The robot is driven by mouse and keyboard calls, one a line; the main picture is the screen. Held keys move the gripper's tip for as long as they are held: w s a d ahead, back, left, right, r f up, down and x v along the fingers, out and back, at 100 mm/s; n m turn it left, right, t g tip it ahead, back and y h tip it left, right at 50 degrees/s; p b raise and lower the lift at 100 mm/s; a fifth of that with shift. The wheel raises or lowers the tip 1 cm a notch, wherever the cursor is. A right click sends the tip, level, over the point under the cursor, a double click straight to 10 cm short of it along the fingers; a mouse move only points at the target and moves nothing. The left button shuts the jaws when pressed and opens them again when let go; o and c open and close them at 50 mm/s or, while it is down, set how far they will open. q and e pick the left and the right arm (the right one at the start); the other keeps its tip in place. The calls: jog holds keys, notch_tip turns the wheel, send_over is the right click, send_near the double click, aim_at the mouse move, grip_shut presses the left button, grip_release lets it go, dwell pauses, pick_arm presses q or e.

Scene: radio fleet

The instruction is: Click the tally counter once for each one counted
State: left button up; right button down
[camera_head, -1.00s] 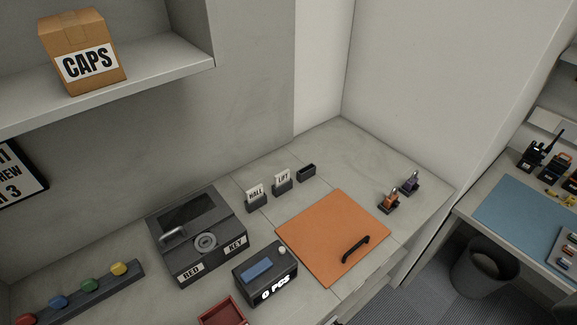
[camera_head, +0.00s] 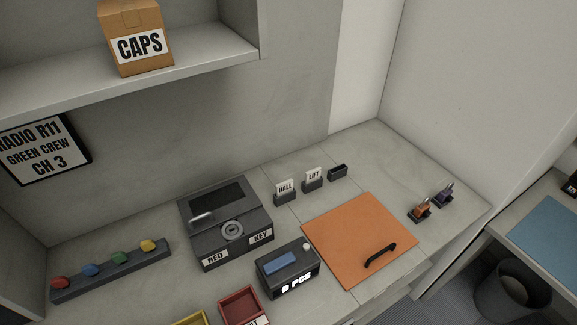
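The tally counter (camera_head: 287,270) is a dark box on the counter, with a blue display, a pale round button (camera_head: 306,246) on top and a front label that appears to read "0 PCS". It stands just left of the orange mat (camera_head: 340,232), which has a black handle (camera_head: 380,255). Neither of my grippers shows in the head view.
Behind the counter stands a dark box (camera_head: 225,222) labelled RED and KEY. Left is a rack with coloured knobs (camera_head: 110,270). HALL (camera_head: 285,190) and LIFT (camera_head: 313,178) cards stand behind. A red tray (camera_head: 243,306) is in front. A wall sign (camera_head: 38,150) reads RADIO R11, GREEN CREW, CH 3.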

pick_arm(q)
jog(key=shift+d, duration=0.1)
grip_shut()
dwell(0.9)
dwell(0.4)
